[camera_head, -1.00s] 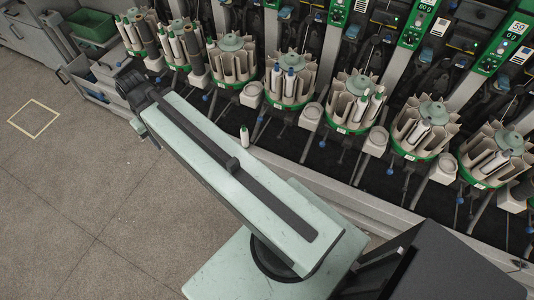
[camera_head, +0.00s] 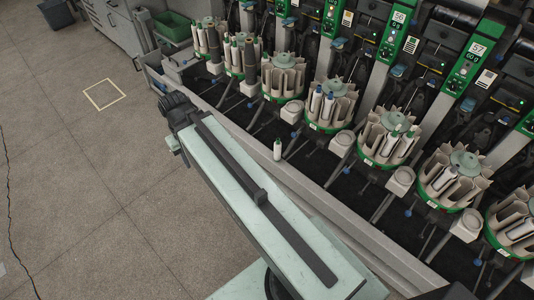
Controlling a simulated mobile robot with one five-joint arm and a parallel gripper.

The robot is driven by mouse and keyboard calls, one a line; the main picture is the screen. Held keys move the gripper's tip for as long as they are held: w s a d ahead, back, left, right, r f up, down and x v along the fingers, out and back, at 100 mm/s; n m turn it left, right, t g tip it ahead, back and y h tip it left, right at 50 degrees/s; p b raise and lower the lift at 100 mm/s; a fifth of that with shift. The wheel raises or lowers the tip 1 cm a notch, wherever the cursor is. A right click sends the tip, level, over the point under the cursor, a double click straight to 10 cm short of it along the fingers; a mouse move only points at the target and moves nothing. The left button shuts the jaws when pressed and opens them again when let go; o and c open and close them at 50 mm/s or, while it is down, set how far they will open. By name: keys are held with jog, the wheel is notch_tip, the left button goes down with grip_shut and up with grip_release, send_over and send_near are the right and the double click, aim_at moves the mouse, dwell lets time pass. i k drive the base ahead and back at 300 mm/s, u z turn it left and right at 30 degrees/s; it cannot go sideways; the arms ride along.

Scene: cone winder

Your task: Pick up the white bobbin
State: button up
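A white bobbin (camera_head: 277,149) with a green tip stands upright by itself on the dark ledge at the machine's front, just right of my arm. More white bobbins sit in the round magazines, such as a pair with blue tips (camera_head: 322,104) and some with green tips (camera_head: 398,140). My arm reaches up and left from the bottom of the picture. Its dark far end (camera_head: 177,110) lies left of the lone bobbin and apart from it. The gripper's fingers cannot be made out there.
The machine's front rail (camera_head: 322,211) runs diagonally beside my arm. Round magazines (camera_head: 325,129) with green bases line the machine. A green bin (camera_head: 172,26) stands at the back left. The grey floor on the left is open, with a yellow-outlined square (camera_head: 104,95).

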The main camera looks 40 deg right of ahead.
aim_at(278, 145)
jog(key=u, duration=0.15)
jog(key=i, duration=1.5)
jog(key=u, duration=0.05)
